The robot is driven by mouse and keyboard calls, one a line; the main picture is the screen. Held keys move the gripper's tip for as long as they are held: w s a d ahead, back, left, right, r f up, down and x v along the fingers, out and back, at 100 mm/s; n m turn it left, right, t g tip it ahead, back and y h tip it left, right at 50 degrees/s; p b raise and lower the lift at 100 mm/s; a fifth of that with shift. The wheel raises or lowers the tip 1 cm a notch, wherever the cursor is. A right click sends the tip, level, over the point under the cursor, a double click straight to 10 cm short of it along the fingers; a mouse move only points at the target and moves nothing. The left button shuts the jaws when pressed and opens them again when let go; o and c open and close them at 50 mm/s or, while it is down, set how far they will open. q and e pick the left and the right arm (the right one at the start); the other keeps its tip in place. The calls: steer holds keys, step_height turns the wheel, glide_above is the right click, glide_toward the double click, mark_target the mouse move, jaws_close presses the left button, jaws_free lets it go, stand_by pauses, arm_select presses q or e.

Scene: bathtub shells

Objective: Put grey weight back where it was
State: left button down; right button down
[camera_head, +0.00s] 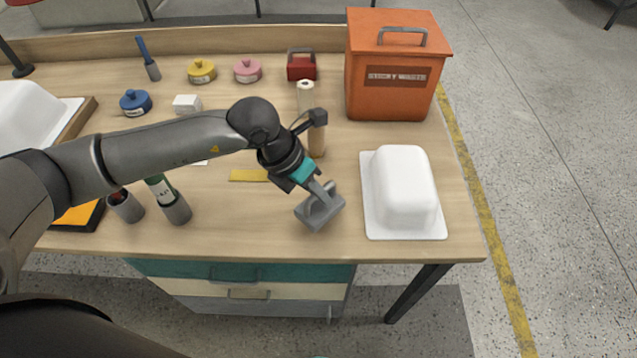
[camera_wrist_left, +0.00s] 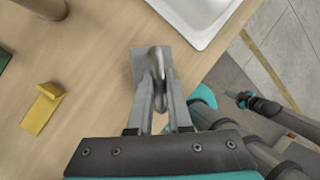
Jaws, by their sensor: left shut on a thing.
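The grey weight (camera_head: 318,210) is a block with a handle, near the front edge of the table, left of the right-hand white shell. My left gripper (camera_head: 326,189) reaches down to it and is shut on its handle. In the left wrist view, the handle (camera_wrist_left: 157,62) stands between the two fingers and the weight's flat grey base shows beyond them. I cannot tell whether the base touches the table. In the left wrist view, a dark and teal part of my other arm (camera_wrist_left: 262,103) shows at the right; its jaws are too small to read.
A white tub shell (camera_head: 403,190) on a white sheet lies right of the weight. An orange box (camera_head: 390,75) stands behind it. A yellow piece (camera_head: 248,175) and a wooden cylinder (camera_head: 316,140) are near my left arm. Two cups (camera_head: 177,211) stand at the left. Lidded pots line the back.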

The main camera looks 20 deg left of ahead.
mark_target(312, 196)
arm_select(q)
steer(key=shift+w+f, duration=0.1)
steer(key=shift+f, duration=1.15)
steer(key=c, duration=1.3)
jaws_free()
steer(key=shift+f+b, duration=0.25)
steer(key=shift+b, duration=0.05)
steer(key=o, duration=0.5)
steer(key=shift+c, duration=0.2)
steer(key=shift+r, duration=0.2)
steer(key=p+v, duration=0.1)
steer(key=v, duration=1.1)
steer(key=shift+p, duration=0.4)
